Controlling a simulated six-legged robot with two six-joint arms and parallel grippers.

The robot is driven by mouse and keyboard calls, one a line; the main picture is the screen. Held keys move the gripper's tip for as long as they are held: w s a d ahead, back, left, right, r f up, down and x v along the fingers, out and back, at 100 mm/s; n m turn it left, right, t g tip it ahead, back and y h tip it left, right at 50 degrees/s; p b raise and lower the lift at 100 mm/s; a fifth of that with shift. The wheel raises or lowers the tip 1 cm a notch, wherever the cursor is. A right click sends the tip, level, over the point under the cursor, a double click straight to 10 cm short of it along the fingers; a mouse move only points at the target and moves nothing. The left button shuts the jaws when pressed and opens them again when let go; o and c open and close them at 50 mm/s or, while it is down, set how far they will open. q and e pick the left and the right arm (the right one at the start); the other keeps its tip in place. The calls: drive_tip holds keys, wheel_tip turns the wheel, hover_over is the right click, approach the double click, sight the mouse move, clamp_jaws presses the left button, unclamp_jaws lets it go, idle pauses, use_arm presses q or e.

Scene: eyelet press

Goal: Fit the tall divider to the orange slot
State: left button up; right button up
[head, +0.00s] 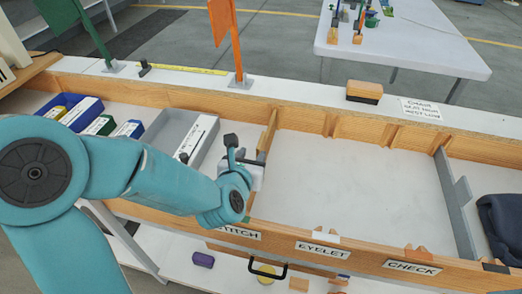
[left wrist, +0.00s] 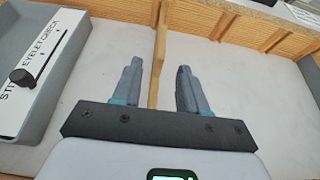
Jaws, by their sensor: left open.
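A thin wooden divider (head: 271,132) stands across the long wooden tray, near the foot of the orange flag post (head: 238,55). My left gripper (head: 254,160) is over its near part. In the left wrist view the divider (left wrist: 158,60) runs between the open fingers (left wrist: 158,88), with visible gaps and no grip on it. A grey stepped divider (head: 456,205) stands farther right. Which divider is the tall one, I cannot tell for sure. Wooden slot blocks (head: 331,124) line the back wall. An orange piece (head: 415,253) sits on the front wall above CHECK. My right gripper is not in view.
A grey bin with a white labelled strip (head: 198,140) and several coloured boxes (head: 85,115) are at left. A brush-like block (head: 365,92) lies on the back ledge. Dark cloth (head: 503,222) lies at right. The middle tray floor (head: 355,185) is clear.

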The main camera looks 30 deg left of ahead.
sight(261, 143)
use_arm(q)
drive_tip(key=x, duration=1)
drive_tip(key=shift+f+p, duration=0.1)
drive_tip(key=shift+p, duration=0.3)
clamp_jaws()
idle(0.8)
